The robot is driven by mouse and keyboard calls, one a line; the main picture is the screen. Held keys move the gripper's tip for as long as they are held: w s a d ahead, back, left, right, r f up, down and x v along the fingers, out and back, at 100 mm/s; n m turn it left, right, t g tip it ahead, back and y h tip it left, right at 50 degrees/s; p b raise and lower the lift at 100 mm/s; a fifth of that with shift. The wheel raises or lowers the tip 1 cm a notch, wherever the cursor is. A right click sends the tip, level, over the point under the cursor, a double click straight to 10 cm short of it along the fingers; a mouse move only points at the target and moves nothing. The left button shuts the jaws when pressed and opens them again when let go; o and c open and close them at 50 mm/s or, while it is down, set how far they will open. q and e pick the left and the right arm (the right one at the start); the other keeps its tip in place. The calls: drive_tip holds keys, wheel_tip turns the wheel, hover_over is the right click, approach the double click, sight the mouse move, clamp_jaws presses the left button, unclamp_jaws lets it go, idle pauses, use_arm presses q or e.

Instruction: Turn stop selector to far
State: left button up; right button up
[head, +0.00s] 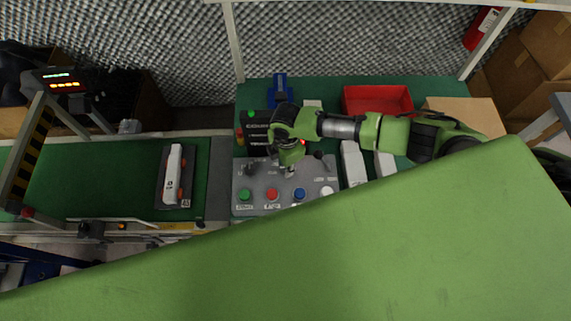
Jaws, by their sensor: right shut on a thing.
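A grey control panel (240,203) lies on the green table in the middle of the head view. It has a front row of green, red, blue and white buttons. My right gripper (287,168) points down at the panel's upper middle, behind the red and blue buttons. It is shut on what appears to be the stop selector, which the fingers mostly hide. Its pointer and position cannot be made out. A black-knobbed lever (319,156) stands right of the gripper. My left gripper is not in view.
A red bin (378,98) and a blue fixture (280,88) stand behind the panel. White blocks (353,164) lie to its right. On the left, a conveyor (80,180) carries a tray with a white part (173,172). A large green surface hides the lower view.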

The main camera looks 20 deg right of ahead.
idle(0.4)
drive_tip(key=o, duration=1)
drive_tip(key=shift+o, duration=0.5)
wheel_tip(320, 180, up, 12)
drive_tip(key=shift+s, duration=0.15)
